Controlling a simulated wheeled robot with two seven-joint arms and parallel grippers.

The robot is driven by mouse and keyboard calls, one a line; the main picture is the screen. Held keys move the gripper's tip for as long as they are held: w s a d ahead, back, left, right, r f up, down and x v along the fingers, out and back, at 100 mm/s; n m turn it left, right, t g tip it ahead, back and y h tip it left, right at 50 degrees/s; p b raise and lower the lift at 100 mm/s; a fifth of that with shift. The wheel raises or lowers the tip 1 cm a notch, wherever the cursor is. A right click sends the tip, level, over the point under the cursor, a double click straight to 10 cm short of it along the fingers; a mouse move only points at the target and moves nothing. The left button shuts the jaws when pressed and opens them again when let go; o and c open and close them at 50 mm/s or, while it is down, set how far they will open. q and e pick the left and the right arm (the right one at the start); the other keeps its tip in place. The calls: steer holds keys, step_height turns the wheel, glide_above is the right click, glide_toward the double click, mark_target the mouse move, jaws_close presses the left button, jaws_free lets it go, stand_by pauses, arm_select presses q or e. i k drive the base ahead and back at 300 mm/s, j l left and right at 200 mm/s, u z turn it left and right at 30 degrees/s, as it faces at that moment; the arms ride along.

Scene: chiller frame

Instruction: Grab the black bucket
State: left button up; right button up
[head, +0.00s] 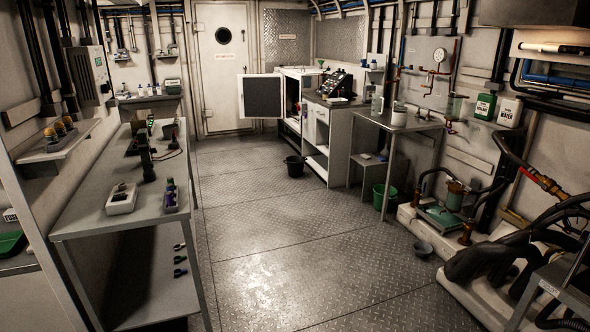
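A small black bucket (294,167) stands upright on the metal floor in the middle distance. It is in front of the white cabinet with the open door, close to the cabinet's lower left side. Its opening faces up, and the inside is too dark to make out. Neither of my grippers shows in the head view, so nothing is seen touching the bucket.
The diamond-plate floor (265,235) is clear between the left workbench (90,205) and the right side. A green bucket (384,198) stands under the right table. A grey bowl (423,249) lies nearer. An open cabinet door (262,96) juts out left. Pump equipment (445,215) lines the right.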

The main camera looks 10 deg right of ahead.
mark_target(295, 167)
steer(key=i+l+z, duration=0.4)
steer(key=i, duration=0.9)
steer(key=i+j+z, duration=0.1)
steer(key=i+z, duration=0.25)
steer(key=i, duration=0.95)
steer(key=i+j+u, duration=0.15)
steer(key=i+u, duration=0.15)
steer(key=i, duration=0.4)
steer(key=i+u, duration=0.3)
steer(key=i, duration=0.45)
steer(key=i+l+u, duration=0.15)
steer(key=i+u, duration=0.2)
steer(key=i, duration=2.45)
